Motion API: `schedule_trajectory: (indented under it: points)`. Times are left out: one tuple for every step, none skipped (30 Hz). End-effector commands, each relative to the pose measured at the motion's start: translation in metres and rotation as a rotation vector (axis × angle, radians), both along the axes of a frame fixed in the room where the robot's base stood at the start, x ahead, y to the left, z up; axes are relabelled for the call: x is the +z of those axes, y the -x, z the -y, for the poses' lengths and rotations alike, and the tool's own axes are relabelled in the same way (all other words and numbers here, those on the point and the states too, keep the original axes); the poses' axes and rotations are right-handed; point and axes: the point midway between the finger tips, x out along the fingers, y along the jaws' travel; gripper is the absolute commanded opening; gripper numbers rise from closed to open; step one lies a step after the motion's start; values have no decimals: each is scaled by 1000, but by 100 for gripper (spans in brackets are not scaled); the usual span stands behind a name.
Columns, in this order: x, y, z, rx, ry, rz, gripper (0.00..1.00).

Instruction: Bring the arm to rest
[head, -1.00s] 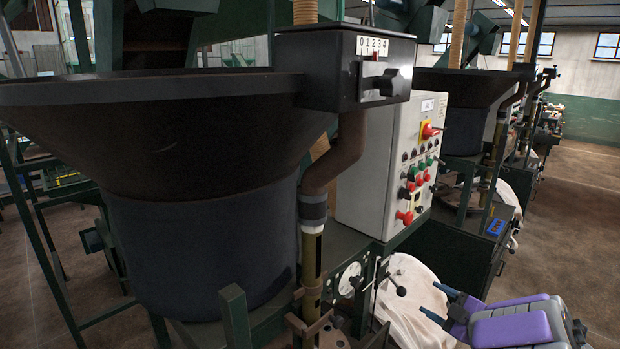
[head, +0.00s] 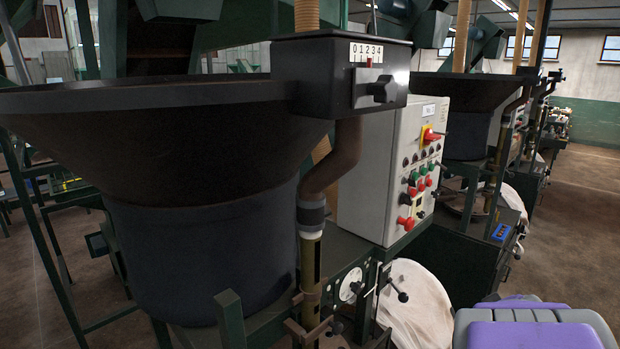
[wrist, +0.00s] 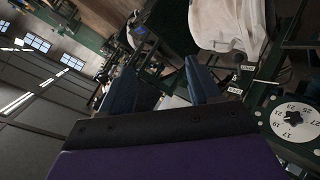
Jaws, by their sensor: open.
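My gripper (wrist: 163,88) shows in the wrist view with two dark blue fingers apart and nothing between them. It is open and empty. In the head view only the grey and purple body of my arm (head: 535,332) shows at the bottom right; the fingers are hidden there. The white bulk bag (head: 415,308) hangs low beside the machine, left of my arm. The bag also shows at the top of the wrist view (wrist: 228,25), beyond the fingers and apart from them.
A large dark hopper (head: 200,200) fills the left. A grey control box (head: 385,170) with red and green buttons stands in the middle. A numbered white dial (wrist: 294,118) is right of the fingers in the wrist view. Open brown floor (head: 575,230) lies at right.

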Motion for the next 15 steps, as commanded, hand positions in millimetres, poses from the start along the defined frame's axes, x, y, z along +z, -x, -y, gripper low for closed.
schedule_trajectory:
  points:
    - [-2, 13, -11, -32, -35, -22, 62]
    - [-6, 22, -16, -56, -59, -42, 62]
    - [-10, 34, -24, -83, -90, -68, 62]
    - [-13, 42, -30, -103, -115, -85, 62]
    - [-16, 52, -37, -122, -141, -106, 62]
    - [-21, 64, -46, -144, -174, -134, 62]
    - [-25, 74, -54, -161, -200, -160, 62]
    - [-29, 83, -62, -176, -226, -182, 62]
    - [-34, 96, -73, -195, -261, -215, 62]
    - [-37, 106, -82, -207, -287, -239, 62]
    - [-41, 116, -91, -218, -314, -268, 62]
    - [-46, 130, -102, -232, -348, -307, 62]
    - [-50, 140, -112, -240, -375, -336, 62]
    - [-53, 152, -122, -248, -401, -369, 62]
    - [-57, 166, -135, -253, -435, -410, 62]
